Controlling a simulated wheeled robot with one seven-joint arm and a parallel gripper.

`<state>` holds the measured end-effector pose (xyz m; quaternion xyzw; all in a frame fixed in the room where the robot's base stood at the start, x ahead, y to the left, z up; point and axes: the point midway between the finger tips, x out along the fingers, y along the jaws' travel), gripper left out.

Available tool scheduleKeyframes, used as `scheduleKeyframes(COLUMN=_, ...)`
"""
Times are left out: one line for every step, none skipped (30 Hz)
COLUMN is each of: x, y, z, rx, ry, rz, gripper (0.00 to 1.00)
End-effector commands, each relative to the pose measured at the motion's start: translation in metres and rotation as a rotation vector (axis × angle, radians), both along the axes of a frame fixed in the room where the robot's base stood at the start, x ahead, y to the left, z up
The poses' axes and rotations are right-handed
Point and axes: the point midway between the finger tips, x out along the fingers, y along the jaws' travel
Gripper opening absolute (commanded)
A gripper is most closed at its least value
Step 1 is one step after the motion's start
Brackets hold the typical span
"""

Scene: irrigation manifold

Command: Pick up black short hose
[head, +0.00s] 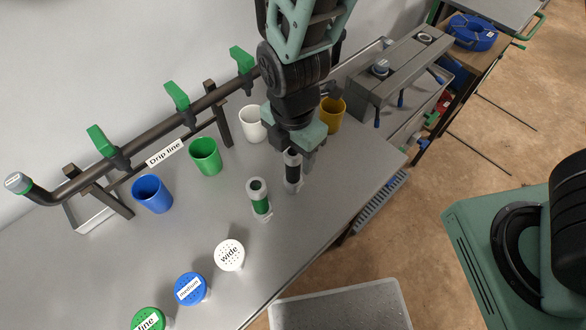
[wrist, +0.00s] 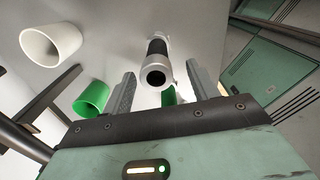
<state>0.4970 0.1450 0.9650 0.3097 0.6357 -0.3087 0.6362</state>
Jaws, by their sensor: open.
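The black short hose (head: 292,168) stands upright on the grey table, a black sleeve with light grey ends. In the wrist view the hose (wrist: 156,62) shows end-on, with its open end towards the camera. My gripper (head: 298,160) points down over it in the head view. In the wrist view my gripper's two fingers (wrist: 158,92) are apart, one on each side of the hose, with a gap on both sides. Whether the fingertips reach the hose's height is hard to tell.
A green short hose (head: 259,198) stands close to the left of the black one. Blue (head: 152,194), green (head: 206,157), white (head: 252,124) and yellow (head: 332,114) cups stand behind, below the drip line pipe (head: 150,127). Labelled caps (head: 229,255) line the front edge.

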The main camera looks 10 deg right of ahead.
Motion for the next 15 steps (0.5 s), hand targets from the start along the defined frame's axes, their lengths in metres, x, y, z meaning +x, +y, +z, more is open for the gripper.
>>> scheduleKeyframes(x=0.000, y=-0.001, z=-0.005, rx=-0.003, ry=0.003, rz=-0.002, gripper=0.59)
scheduleKeyframes(x=0.001, y=-0.001, z=-0.008, rx=-0.004, ry=0.003, rz=-0.002, gripper=0.59)
scheduleKeyframes(x=0.002, y=-0.001, z=-0.013, rx=-0.005, ry=0.003, rz=-0.002, gripper=0.59)
scheduleKeyframes(x=0.003, y=-0.001, z=-0.017, rx=-0.004, ry=0.003, rz=-0.004, gripper=0.59)
scheduleKeyframes(x=0.004, y=-0.002, z=-0.021, rx=-0.004, ry=0.004, rz=-0.003, gripper=0.59)
scheduleKeyframes(x=0.005, y=-0.002, z=-0.026, rx=-0.005, ry=0.003, rz=-0.004, gripper=0.59)
scheduleKeyframes(x=0.004, y=-0.001, z=-0.032, rx=-0.004, ry=0.004, rz=-0.003, gripper=0.59)
scheduleKeyframes(x=0.004, y=-0.001, z=-0.035, rx=-0.003, ry=0.004, rz=-0.003, gripper=0.59)
scheduleKeyframes(x=0.004, y=-0.001, z=-0.040, rx=-0.002, ry=0.003, rz=-0.001, gripper=0.59)
scheduleKeyframes(x=0.004, y=-0.001, z=-0.042, rx=-0.002, ry=0.003, rz=-0.003, gripper=0.59)
scheduleKeyframes(x=0.004, y=-0.001, z=-0.044, rx=-0.002, ry=0.002, rz=-0.003, gripper=0.59)
scheduleKeyframes(x=0.004, y=-0.001, z=-0.045, rx=-0.002, ry=0.002, rz=-0.002, gripper=0.59)
scheduleKeyframes(x=0.005, y=-0.001, z=-0.046, rx=-0.001, ry=0.002, rz=-0.001, gripper=0.59)
scheduleKeyframes(x=0.005, y=-0.001, z=-0.047, rx=-0.001, ry=0.002, rz=-0.001, gripper=0.59)
scheduleKeyframes(x=0.005, y=0.000, z=-0.047, rx=-0.001, ry=0.001, rz=-0.001, gripper=0.59)
